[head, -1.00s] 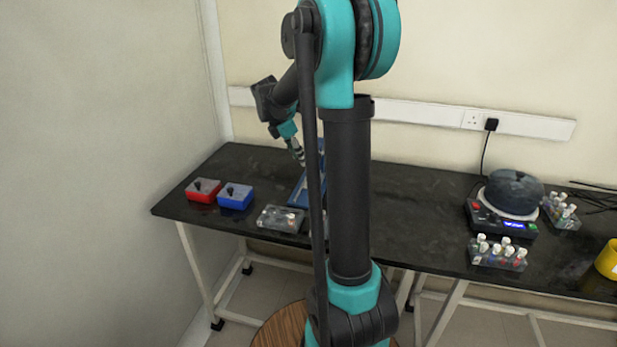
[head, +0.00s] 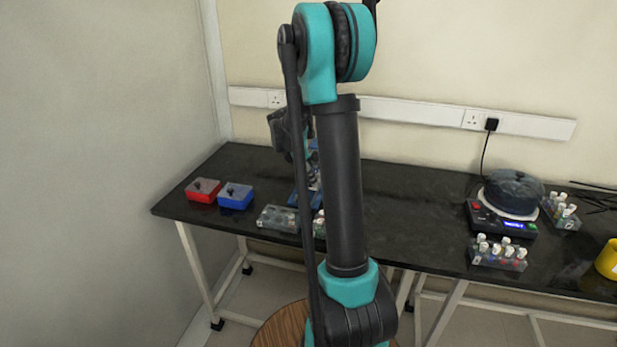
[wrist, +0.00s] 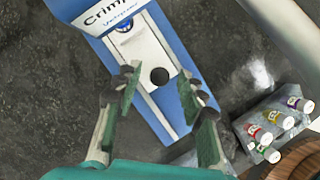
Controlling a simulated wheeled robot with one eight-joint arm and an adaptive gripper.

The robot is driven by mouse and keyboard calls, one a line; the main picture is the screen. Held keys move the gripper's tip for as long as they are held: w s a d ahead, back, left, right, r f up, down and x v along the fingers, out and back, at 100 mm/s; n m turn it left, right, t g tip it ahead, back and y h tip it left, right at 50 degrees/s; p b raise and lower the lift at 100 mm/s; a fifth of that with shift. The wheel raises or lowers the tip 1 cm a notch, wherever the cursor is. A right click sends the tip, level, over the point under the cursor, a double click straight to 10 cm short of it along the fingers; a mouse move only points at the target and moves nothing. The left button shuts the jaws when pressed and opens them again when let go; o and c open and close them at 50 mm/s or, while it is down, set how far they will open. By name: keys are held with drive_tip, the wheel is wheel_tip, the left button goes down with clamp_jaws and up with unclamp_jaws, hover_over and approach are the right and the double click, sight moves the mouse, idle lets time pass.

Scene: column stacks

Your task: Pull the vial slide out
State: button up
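The vial slide (wrist: 143,50) is a white plate in the wrist view, lying in the channel of a blue and white crimper (wrist: 87,10). A dark round spot, a knob or a hole, shows near its lower end. My gripper (wrist: 165,90) is open. Its two fingers are on either side of the slide's lower end, with the dark spot between them; I cannot tell whether they touch anything. In the head view the blue crimper (head: 296,198) is mostly hidden behind my arm, and the gripper is largely hidden too.
A rack of capped vials (wrist: 270,122) stands right of the crimper in the wrist view. In the head view a red box (head: 203,190), a blue box (head: 235,196) and a clear rack (head: 278,218) lie left of it. The bench's middle (head: 415,205) is clear.

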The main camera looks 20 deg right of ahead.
clamp_jaws()
drive_tip(key=s+a, duration=0.1)
drive_tip(key=s, duration=0.1)
drive_tip(key=s+a, duration=0.2)
drive_tip(key=s, duration=0.1)
drive_tip(key=s+a, duration=0.2)
drive_tip(key=shift+s, duration=0.2)
drive_tip(key=shift+o, duration=0.2)
unclamp_jaws()
